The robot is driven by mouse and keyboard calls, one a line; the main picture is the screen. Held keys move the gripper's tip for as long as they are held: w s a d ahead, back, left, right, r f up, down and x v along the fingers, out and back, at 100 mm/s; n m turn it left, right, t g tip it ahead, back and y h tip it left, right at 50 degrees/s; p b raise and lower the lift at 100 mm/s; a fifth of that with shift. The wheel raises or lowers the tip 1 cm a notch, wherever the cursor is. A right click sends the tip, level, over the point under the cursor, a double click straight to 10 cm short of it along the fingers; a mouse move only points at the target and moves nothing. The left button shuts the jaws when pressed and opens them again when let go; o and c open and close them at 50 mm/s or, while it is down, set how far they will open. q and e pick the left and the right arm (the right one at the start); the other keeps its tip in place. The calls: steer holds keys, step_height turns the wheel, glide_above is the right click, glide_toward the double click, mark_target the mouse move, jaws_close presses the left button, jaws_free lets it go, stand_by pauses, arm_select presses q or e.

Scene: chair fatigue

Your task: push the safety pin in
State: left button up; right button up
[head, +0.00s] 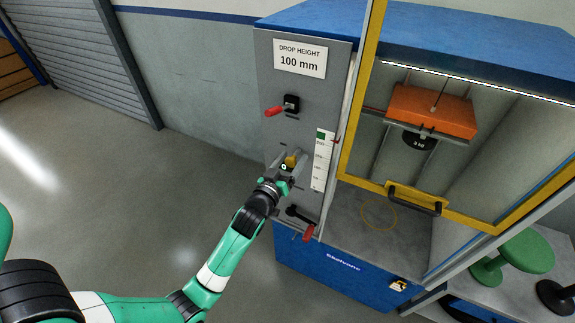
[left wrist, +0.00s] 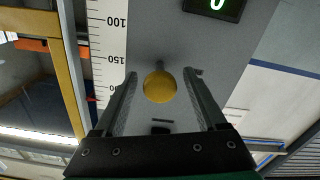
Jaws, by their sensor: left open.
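The safety pin shows as a yellow round knob (head: 291,160) on the grey front panel of the test machine. In the left wrist view the yellow knob (left wrist: 159,88) sits between the two fingers, with a small gap on each side. A short grey stem shows behind it. My left gripper (head: 287,163) is open at the knob, and its fingers (left wrist: 159,74) point at the panel. Whether the fingertips touch the panel I cannot tell. My right gripper is not in view.
A height scale (head: 322,160) runs close on the right. The yellow-framed door (head: 352,125) stands beside it, with an orange weight (head: 432,110) behind. The floor on the left is clear.

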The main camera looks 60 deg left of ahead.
arm_select(q)
steer(key=v, duration=1.1)
steer(key=shift+s+d, duration=0.1)
steer(key=shift+d, duration=0.05)
